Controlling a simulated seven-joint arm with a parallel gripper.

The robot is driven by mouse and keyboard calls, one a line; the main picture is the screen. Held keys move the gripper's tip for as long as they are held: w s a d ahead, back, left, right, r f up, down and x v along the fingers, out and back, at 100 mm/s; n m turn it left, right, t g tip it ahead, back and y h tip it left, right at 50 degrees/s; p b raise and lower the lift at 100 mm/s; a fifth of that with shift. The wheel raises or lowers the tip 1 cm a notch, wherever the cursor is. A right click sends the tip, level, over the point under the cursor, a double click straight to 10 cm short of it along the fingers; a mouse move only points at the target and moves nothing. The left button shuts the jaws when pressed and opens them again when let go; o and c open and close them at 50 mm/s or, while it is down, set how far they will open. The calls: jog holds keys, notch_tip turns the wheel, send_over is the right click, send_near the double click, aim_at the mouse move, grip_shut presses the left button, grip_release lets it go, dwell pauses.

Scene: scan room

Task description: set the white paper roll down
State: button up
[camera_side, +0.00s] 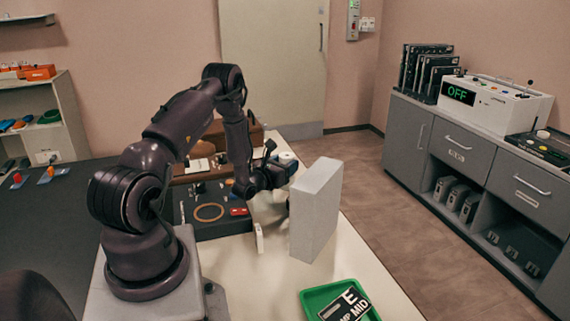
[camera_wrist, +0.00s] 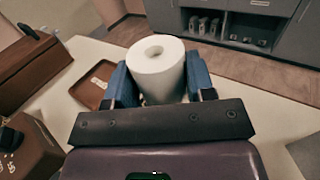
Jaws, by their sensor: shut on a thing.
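The white paper roll (camera_wrist: 158,72) stands upright between the two blue fingers of my gripper (camera_wrist: 160,84) in the wrist view, its round top with the core hole showing. The fingers are shut on its sides. In the side view my gripper (camera_side: 278,172) is over the pale table (camera_side: 350,258), behind a tall light-grey block (camera_side: 318,208). Only the top of the roll (camera_side: 286,158) shows there. The roll's lower end is hidden, so I cannot tell whether it touches the table.
A green tray (camera_side: 308,302) with a lettered plate is at the front. A dark mat (camera_side: 215,228) with small tools lies left of my gripper. A shallow brown tray (camera_wrist: 80,92) is left of the roll in the wrist view. Pale tabletop is clear right of the roll.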

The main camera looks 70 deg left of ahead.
jog(key=shift+f, duration=0.55)
jog(key=o, duration=1)
jog(key=shift+s+f, duration=0.1)
jog(key=shift+c, duration=0.2)
jog(key=shift+d, duration=0.1)
jog(key=r+v, duration=0.1)
jog(key=v, duration=1)
jog(key=shift+s+d+r, duration=0.2)
jog(key=shift+s+r, duration=0.1)
